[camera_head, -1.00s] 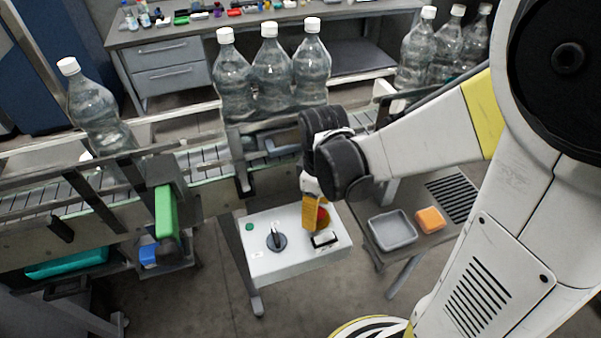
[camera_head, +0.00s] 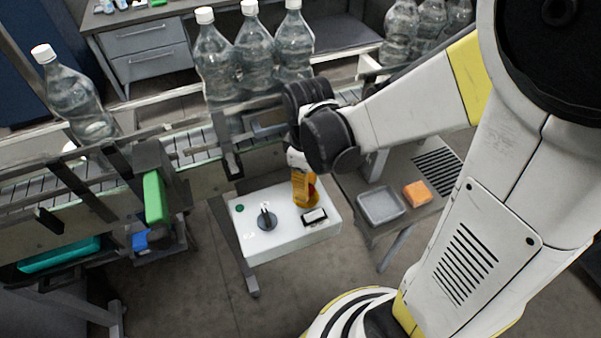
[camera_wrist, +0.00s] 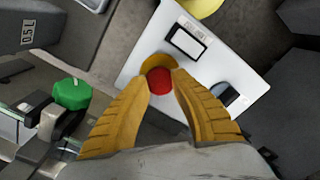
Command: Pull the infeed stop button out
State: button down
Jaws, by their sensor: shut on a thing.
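The infeed stop button is a red mushroom button (camera_wrist: 159,81) on a yellow base, on top of a white control box (camera_head: 285,248). In the wrist view my gripper (camera_wrist: 161,76) has its two yellow fingers on either side of the red head, shut on it. In the head view my gripper (camera_head: 304,196) points down at the box's far right part and hides most of the button; a little red shows beside the fingers. I cannot tell whether the button is in or out.
The box also carries a black rotary knob (camera_head: 266,219), a green button (camera_head: 239,208) and a black-framed display (camera_head: 314,216). A conveyor with clear bottles (camera_head: 255,55) runs behind. A side table (camera_head: 410,165) with a grey tray (camera_head: 381,205) and an orange block (camera_head: 417,194) stands right.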

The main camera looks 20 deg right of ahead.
jog(key=c, duration=0.9)
grip_release()
jog(key=shift+c, duration=0.2)
jog(key=shift+r, duration=0.1)
notch_tip(320, 180, up, 12)
jog(key=s+f+m+t+b, duration=0.1)
jog(key=f+m+t+b, duration=0.1)
jog(key=f+b, duration=0.1)
jog(key=s+f+m+t+b, duration=0.1)
jog(key=f+m+t+b, duration=0.1)
jog(key=m+b, duration=0.1)
jog(key=s+f+m+t+b, duration=0.1)
jog(key=f+m+t+b, duration=0.1)
jog(key=f+b, duration=0.1)
jog(key=shift+s+f+m+b, duration=0.3)
jog(key=shift+s+b, duration=0.1)
jog(key=shift+b, duration=0.15)
jog(key=shift+s+f+m+t+b, duration=0.1)
jog(key=shift+f+m+t+b, duration=0.25)
jog(key=shift+m+t+b, duration=0.25)
